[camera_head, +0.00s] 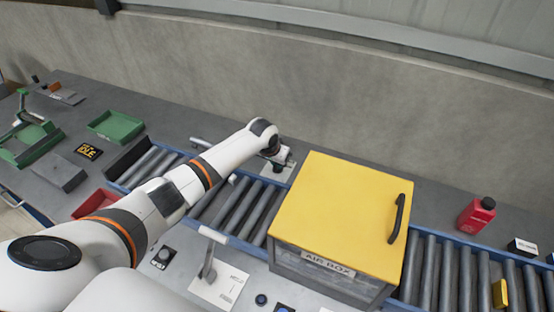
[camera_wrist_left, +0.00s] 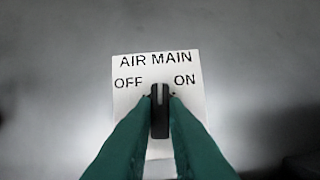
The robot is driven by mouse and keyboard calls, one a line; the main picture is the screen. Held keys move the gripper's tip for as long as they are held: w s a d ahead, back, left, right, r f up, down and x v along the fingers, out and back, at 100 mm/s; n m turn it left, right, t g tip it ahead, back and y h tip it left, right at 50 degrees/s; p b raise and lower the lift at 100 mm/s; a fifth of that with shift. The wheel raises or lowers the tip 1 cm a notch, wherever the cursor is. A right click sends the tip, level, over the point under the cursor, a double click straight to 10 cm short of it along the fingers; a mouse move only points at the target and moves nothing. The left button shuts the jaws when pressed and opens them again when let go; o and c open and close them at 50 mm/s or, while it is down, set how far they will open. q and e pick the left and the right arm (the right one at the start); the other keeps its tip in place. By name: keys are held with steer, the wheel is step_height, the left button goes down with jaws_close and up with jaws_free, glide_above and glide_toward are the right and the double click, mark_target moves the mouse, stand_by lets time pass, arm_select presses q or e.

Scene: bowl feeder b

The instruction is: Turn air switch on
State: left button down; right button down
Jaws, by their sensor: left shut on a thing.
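The air switch is a black handle (camera_wrist_left: 160,112) on a white plate (camera_wrist_left: 180,66) marked AIR MAIN, with OFF at left and ON at right. The handle stands straight up in the left wrist view, between the two words. The green fingers of my left gripper (camera_wrist_left: 160,125) are shut on it, one on each side. In the head view my left gripper (camera_head: 277,160) is at the white plate (camera_head: 286,170) behind the roller conveyor, left of the yellow box. My right gripper is not in view.
The yellow AIR BOX (camera_head: 345,205) with a black handle stands just right of the plate, close to my arm. Conveyor rollers (camera_head: 240,208) run in front. A red bottle (camera_head: 477,214) stands far right. A green tray (camera_head: 115,125) lies at left, and a wall rises behind.

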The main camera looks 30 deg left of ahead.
arm_select(q)
steer(key=shift+a+m+h, duration=0.15)
steer(key=shift+m+h, duration=0.15)
steer(key=shift+m, duration=0.7)
steer(key=shift+w+f+m+h+b, duration=0.1)
steer(key=shift+m+h+b, duration=0.4)
steer(key=shift+m, duration=0.4)
steer(key=shift+a+m+g+h+b, duration=0.1)
steer(key=shift+m+g+h+b, duration=0.2)
steer(key=shift+m+b, duration=0.65)
steer(key=shift+a+m+g+h+b, duration=0.1)
steer(key=shift+m+g+h+b, duration=0.15)
steer(key=shift+m+b, duration=0.65)
steer(key=shift+m, duration=0.45)
steer(key=shift+p, duration=0.3)
steer(key=c, duration=1.4)
jaws_free()
steer(key=shift+c, duration=0.2)
steer(key=b+v, duration=0.2)
steer(key=v, duration=1)
